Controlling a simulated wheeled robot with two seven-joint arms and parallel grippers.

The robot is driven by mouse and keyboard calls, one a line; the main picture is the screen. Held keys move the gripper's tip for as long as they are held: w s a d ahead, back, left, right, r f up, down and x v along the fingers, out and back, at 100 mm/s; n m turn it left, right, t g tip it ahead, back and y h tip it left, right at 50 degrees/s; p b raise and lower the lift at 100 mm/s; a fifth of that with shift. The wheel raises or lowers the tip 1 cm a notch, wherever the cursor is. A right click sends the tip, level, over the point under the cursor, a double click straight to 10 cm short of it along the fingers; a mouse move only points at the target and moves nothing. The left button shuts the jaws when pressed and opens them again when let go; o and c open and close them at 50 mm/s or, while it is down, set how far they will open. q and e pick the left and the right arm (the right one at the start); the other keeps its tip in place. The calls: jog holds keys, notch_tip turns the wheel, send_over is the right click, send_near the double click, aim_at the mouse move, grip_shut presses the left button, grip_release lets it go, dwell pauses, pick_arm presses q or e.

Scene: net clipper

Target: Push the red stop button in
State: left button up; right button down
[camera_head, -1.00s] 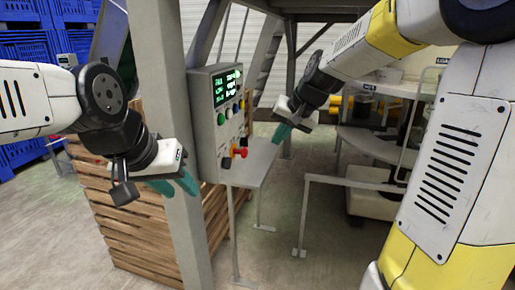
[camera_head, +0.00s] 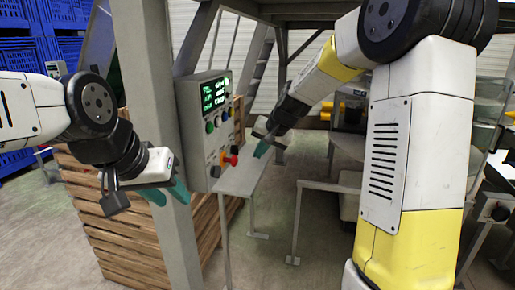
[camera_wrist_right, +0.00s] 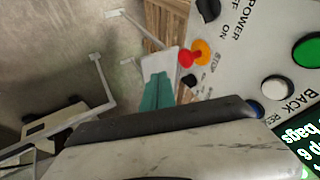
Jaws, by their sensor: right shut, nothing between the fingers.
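The red stop button (camera_head: 233,160) sticks out of the lower front of a grey control box (camera_head: 193,135). In the right wrist view the red button (camera_wrist_right: 187,58) has an orange-yellow base against the white panel (camera_wrist_right: 232,75). My right gripper (camera_head: 262,150) has teal fingers, shut and empty, to the right of the button and apart from it in the head view. In the right wrist view its fingers (camera_wrist_right: 157,92) point up, just below and left of the button. My left gripper (camera_head: 169,193) hangs in front of the post, below and left of the box, fingers apart and empty.
The box is fixed to a grey post (camera_head: 150,90). A green display (camera_head: 215,92) and several other buttons and knobs share the panel. A slatted wooden crate (camera_head: 110,235) stands behind the post. A grey bench (camera_head: 243,178) and rail (camera_head: 325,187) lie beyond the right gripper.

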aim_at(230, 160)
jog(key=w+a+f, duration=0.4)
jog(key=a, duration=0.1)
jog(key=shift+a+f, duration=0.15)
jog(key=shift+a, duration=0.15)
